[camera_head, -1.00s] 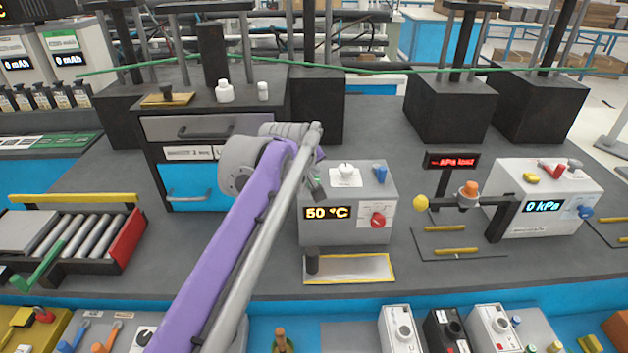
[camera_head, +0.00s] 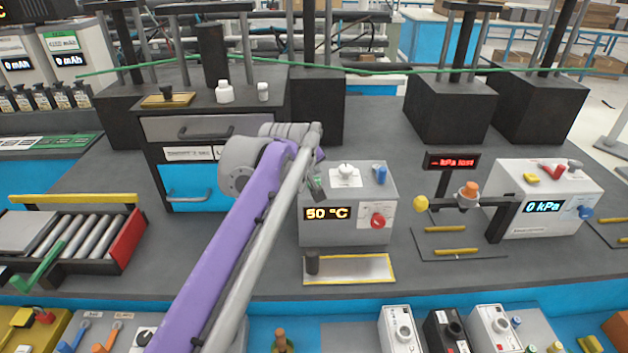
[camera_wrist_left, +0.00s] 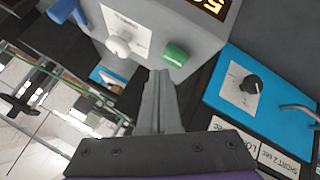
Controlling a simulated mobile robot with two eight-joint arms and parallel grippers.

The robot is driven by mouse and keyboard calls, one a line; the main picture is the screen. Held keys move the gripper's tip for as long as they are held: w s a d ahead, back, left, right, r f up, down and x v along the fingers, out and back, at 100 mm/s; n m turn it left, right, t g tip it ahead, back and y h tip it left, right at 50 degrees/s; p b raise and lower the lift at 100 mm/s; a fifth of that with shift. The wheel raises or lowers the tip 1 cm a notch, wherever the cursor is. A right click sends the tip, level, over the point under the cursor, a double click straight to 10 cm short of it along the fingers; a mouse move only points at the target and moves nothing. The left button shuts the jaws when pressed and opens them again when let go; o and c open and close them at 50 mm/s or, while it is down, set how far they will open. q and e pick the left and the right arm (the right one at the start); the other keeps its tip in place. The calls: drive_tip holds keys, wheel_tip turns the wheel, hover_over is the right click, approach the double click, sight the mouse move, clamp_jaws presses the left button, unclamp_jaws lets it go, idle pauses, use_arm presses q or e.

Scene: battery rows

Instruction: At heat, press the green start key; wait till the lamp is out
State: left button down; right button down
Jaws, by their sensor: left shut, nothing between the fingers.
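The grey heater box (camera_head: 345,232) stands on the bench in the middle of the head view, its display (camera_head: 327,213) reading 50 °C. The green key (camera_wrist_left: 175,53) is on the box's side in the wrist view. My left gripper (camera_wrist_left: 158,74) is shut and empty, its fingertips right by the key; I cannot tell whether they touch it. In the head view the left gripper (camera_head: 317,188) hangs at the box's left edge and mostly hides the key. A white domed part (camera_head: 345,169), possibly the lamp, sits on top and shows no glow. My right gripper is out of view.
The box also carries a blue lever (camera_head: 380,174) and a red knob (camera_head: 378,221). A drawer cabinet (camera_head: 210,128) stands close on the left, a gauge stand (camera_head: 452,162) on the right. A yellow-edged tray (camera_head: 350,268) lies in front.

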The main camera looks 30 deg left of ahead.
use_arm(q)
drive_tip(key=shift+f, duration=0.2)
idle(0.5)
drive_tip(key=shift+f, duration=0.25)
drive_tip(key=shift+f, duration=0.4)
idle(0.6)
drive_tip(key=shift+r, duration=0.1)
drive_tip(key=shift+r+p, duration=0.65)
drive_tip(key=shift+r, duration=0.1)
wheel_tip(320, 180, up, 5)
drive_tip(key=p, duration=0.4)
